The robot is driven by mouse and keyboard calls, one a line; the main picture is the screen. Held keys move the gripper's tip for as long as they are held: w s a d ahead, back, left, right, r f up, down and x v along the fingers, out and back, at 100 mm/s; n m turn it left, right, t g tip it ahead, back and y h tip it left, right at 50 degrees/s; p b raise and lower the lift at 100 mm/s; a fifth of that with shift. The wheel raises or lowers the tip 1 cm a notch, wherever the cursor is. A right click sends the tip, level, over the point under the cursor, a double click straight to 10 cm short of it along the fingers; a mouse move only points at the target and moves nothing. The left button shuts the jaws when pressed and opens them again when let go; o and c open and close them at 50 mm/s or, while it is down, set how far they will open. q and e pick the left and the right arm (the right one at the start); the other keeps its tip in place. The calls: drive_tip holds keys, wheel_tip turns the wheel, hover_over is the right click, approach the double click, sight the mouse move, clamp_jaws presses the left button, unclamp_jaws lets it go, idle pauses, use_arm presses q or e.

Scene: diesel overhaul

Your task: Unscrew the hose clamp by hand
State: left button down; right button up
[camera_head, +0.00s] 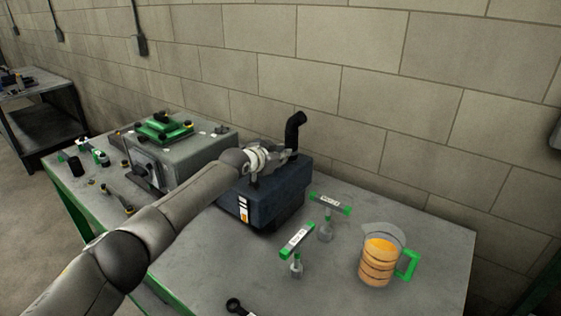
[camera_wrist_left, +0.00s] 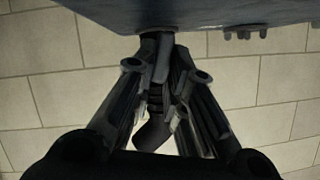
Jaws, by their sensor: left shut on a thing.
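A black bent hose (camera_head: 294,132) stands up from the back of the dark blue block (camera_head: 262,200) on the bench. My left gripper (camera_head: 284,154) reaches over the block to the foot of the hose. In the left wrist view my left gripper (camera_wrist_left: 160,70) has its fingers closed together at the foot of the hose (camera_wrist_left: 153,132), close to the block's blue face (camera_wrist_left: 190,14). It is shut on the hose clamp there, which the fingers hide almost wholly. My right gripper is in neither view.
A grey machine with a green top piece (camera_head: 163,128) stands left of the block. Two green-handled tools (camera_head: 297,241) (camera_head: 330,204) and a jug of orange liquid (camera_head: 378,262) stand to the right. A brick wall (camera_head: 340,80) rises close behind.

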use_arm(q)
drive_tip(key=n+b, duration=0.1)
drive_tip(key=b, duration=0.1)
drive_tip(key=n+g+h+b, duration=0.1)
drive_tip(key=b, duration=0.1)
drive_tip(key=shift+w+a+f, duration=0.15)
drive_tip(key=shift+a+f, duration=0.05)
drive_tip(key=shift+f, duration=0.1)
drive_tip(key=shift+a+r+n+g+h+b, duration=0.15)
drive_tip(key=shift+n+h+b, duration=0.25)
drive_tip(key=shift+b, duration=0.3)
drive_tip(key=shift+a+r+n+g+h+b, duration=0.15)
drive_tip(key=shift+n+h+b, duration=0.2)
drive_tip(key=shift+b, duration=0.3)
drive_tip(key=shift+w+d, duration=0.1)
drive_tip(key=c, duration=1.5)
unclamp_jaws()
drive_tip(key=shift+o, duration=0.2)
drive_tip(key=shift+v, duration=6)
